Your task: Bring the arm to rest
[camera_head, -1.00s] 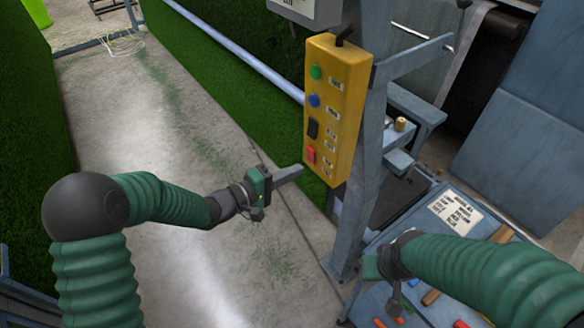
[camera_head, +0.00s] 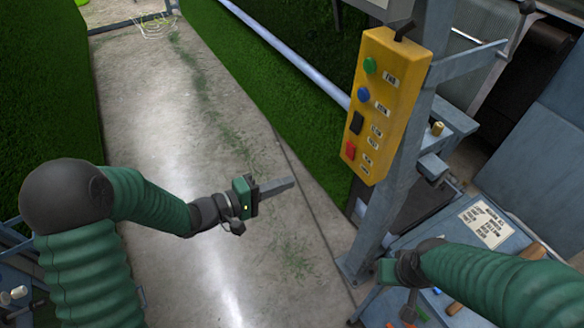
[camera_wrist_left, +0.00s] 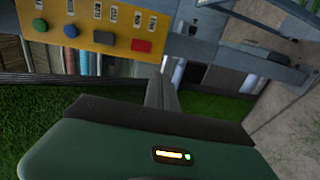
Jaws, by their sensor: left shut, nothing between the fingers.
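My left arm reaches in from the left in the head view, bent at a dark round joint. Its gripper (camera_head: 290,182) is shut and empty, its grey fingers pointing right above the concrete floor. It is apart from the yellow control box (camera_head: 388,108), which has green, blue, black and red buttons. The box also shows at the upper left of the left wrist view (camera_wrist_left: 95,25), beyond the shut fingers (camera_wrist_left: 162,92). My right gripper (camera_head: 408,305) is at the lower right, over the blue-grey bench; its fingers are too small and dark to judge.
A grey steel post (camera_head: 395,195) carries the box. The bench (camera_head: 455,235) holds a printed label sheet (camera_head: 487,221) and tools. Green turf walls stand at left (camera_head: 50,90) and behind the box. The concrete floor (camera_head: 165,110) between them is clear, with grass scraps.

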